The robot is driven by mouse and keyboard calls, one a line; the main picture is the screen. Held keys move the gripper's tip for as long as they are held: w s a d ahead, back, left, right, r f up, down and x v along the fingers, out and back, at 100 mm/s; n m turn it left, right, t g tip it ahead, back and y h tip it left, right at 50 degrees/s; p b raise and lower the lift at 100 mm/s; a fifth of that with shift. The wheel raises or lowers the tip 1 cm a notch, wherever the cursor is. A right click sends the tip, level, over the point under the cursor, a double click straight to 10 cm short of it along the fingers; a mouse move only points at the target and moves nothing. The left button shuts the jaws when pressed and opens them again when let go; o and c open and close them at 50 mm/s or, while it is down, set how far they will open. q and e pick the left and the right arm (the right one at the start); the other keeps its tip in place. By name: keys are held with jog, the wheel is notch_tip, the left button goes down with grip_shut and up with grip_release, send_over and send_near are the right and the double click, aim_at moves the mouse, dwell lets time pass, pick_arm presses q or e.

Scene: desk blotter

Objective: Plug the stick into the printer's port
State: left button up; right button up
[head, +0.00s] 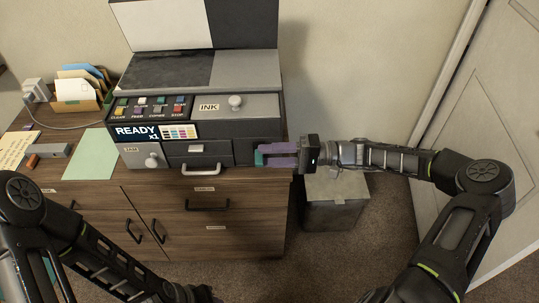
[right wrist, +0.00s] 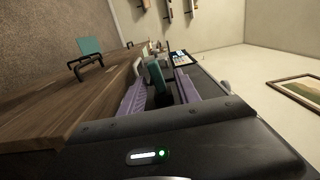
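The printer (head: 228,150) stands on the wooden cabinet, with a READY display and several coloured buttons on its front. My right gripper (head: 265,158) reaches in from the right at the printer's lower right front, with its purple fingers level. A teal stick (head: 259,160) sits between its fingertips. The port is hidden or too small to make out, and I cannot tell whether the stick touches the printer.
A pale green sheet (head: 91,154), a grey block (head: 55,151) and a small orange item (head: 32,161) lie left of the printer. A file holder (head: 88,103) stands behind them. A grey bin (head: 335,203) stands on the floor below my right arm.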

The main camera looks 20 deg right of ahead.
jog(key=v, duration=0.7)
jog(key=shift+d+b, duration=0.4)
jog(key=shift+b, duration=0.05)
